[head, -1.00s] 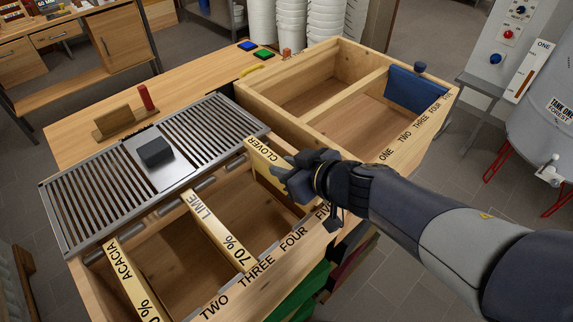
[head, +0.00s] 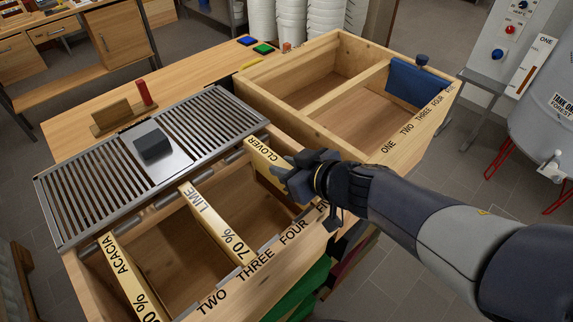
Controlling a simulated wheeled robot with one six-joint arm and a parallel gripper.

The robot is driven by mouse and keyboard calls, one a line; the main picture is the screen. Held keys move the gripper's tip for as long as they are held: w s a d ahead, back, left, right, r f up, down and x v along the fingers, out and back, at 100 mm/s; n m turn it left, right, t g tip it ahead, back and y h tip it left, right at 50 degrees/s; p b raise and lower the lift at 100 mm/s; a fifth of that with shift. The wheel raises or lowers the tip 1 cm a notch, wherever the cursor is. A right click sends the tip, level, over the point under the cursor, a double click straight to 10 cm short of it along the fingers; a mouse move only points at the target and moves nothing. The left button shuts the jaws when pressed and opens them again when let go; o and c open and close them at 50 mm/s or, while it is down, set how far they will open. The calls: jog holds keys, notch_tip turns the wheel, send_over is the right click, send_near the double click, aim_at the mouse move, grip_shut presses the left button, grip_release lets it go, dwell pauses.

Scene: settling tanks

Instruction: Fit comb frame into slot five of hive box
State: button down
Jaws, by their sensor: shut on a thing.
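My gripper (head: 292,177) is shut on the clover comb frame (head: 262,157), gripping the top bar near its middle. The frame's CLOVER end shows to the left of the gripper; its other end is hidden behind my gripper and arm. The frame is over the right part of the near hive box (head: 190,303), whose front edge reads TWO, THREE, FOUR, with FIVE mostly hidden. I cannot tell if the frame touches the box. The lime frame (head: 215,222) and the acacia frame (head: 130,277) sit in the box to the left.
A metal grille (head: 215,115) with a dark block (head: 153,147) covers the box's back edge. A second wooden box (head: 300,128) at the right back has a blue panel (head: 412,85) inside. A red-handled tool (head: 144,93) stands on the bench.

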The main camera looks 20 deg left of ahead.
jog(key=shift+f+b, duration=0.5)
jog(key=shift+f, duration=0.2)
jog(key=c, duration=1.1)
grip_release()
jog(key=p+v, duration=0.4)
jog(key=v, duration=0.5)
jog(key=shift+w+r+p, duration=0.1)
jog(key=shift+r+p, duration=0.05)
jog(key=shift+p, duration=0.2)
jog(key=shift+p+v, duration=0.3)
jog(key=shift+v, duration=0.6)
